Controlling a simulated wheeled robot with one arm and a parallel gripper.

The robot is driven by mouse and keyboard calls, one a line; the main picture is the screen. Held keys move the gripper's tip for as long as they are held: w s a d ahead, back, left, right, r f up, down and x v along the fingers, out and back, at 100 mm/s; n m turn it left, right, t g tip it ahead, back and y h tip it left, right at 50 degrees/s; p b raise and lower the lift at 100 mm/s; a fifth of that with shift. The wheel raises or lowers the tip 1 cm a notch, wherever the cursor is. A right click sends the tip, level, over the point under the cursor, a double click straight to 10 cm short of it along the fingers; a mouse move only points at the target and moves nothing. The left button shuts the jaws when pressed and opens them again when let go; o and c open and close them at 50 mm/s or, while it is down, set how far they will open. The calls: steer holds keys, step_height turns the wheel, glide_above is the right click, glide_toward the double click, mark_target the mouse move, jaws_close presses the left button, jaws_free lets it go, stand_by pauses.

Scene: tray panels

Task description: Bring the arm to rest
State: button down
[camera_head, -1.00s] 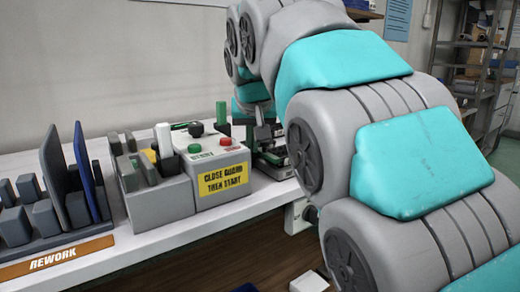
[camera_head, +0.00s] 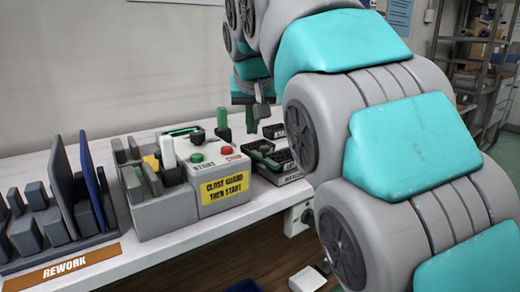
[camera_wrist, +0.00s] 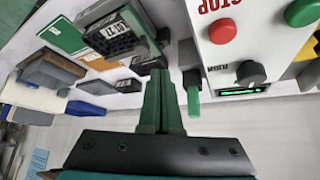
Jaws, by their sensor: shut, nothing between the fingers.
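My gripper (camera_head: 250,118) hangs from my teal and grey arm, above the back of the bench beside the control box. In the wrist view its green fingers (camera_wrist: 160,85) are together, with nothing between them. The arm is bent, and its large links cover the right half of the head view. The gripper appears clear of the black tray (camera_head: 280,165) to its right. That tray also shows beyond the fingertips in the wrist view (camera_wrist: 122,38).
The control box (camera_head: 215,180), with START and STOP buttons and a green upright post (camera_head: 222,120), stands left of the gripper. A grey slotted holder (camera_head: 165,205) and the REWORK rack (camera_head: 50,235) stand further left. Shelves (camera_head: 475,65) stand at the back right.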

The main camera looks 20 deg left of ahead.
steer(key=shift+r, duration=0.6)
steer(key=s+d+f+m+g+h, duration=0.1)
steer(key=s+d+f, duration=0.2)
steer(key=d+f, duration=0.35)
steer(key=s+d+f+m+g+h, duration=0.1)
steer(key=s+d+f, duration=0.25)
steer(key=d, duration=0.55)
steer(key=s+d+f+m+g+h, duration=0.1)
steer(key=s+d+f+g, duration=0.15)
steer(key=d+f, duration=0.35)
steer(key=s+d+f+g, duration=0.1)
steer(key=s+d+f, duration=0.2)
steer(key=s+f, duration=0.2)
steer(key=s+d+f+g, duration=0.1)
steer(key=s+d+f, duration=0.3)
steer(key=s, duration=0.8)
steer(key=s+d+f+m+g, duration=0.1)
steer(key=s+d+f, duration=0.2)
steer(key=s+f, duration=0.5)
steer(key=shift+s+d+g+y, duration=0.2)
steer(key=shift+d+g+y, duration=0.1)
steer(key=shift+g, duration=0.05)
